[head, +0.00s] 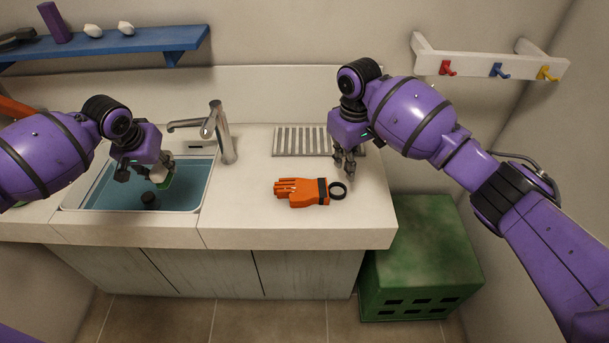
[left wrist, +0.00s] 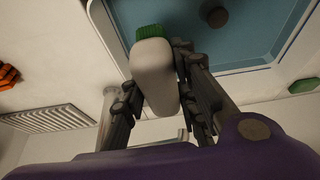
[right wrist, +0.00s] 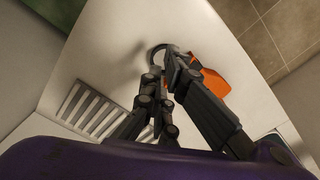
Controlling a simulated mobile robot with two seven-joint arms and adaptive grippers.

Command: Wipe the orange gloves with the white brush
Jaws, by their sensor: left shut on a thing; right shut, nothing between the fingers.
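The white brush (head: 159,176) with green bristles is held over the sink. My left gripper (head: 152,170) is shut on it; the left wrist view shows the brush's white body (left wrist: 153,75) between the fingers. The orange glove (head: 300,191) lies flat on the counter right of the sink, with a dark cuff; only one glove shape is clear. My right gripper (head: 348,172) is shut and empty just behind and right of the cuff.
A tap (head: 222,135) stands between the sink (head: 108,190) and the glove. A slatted rack (head: 300,140) lies behind the glove. A green crate (head: 425,245) stands right of the counter. The counter's front edge is clear.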

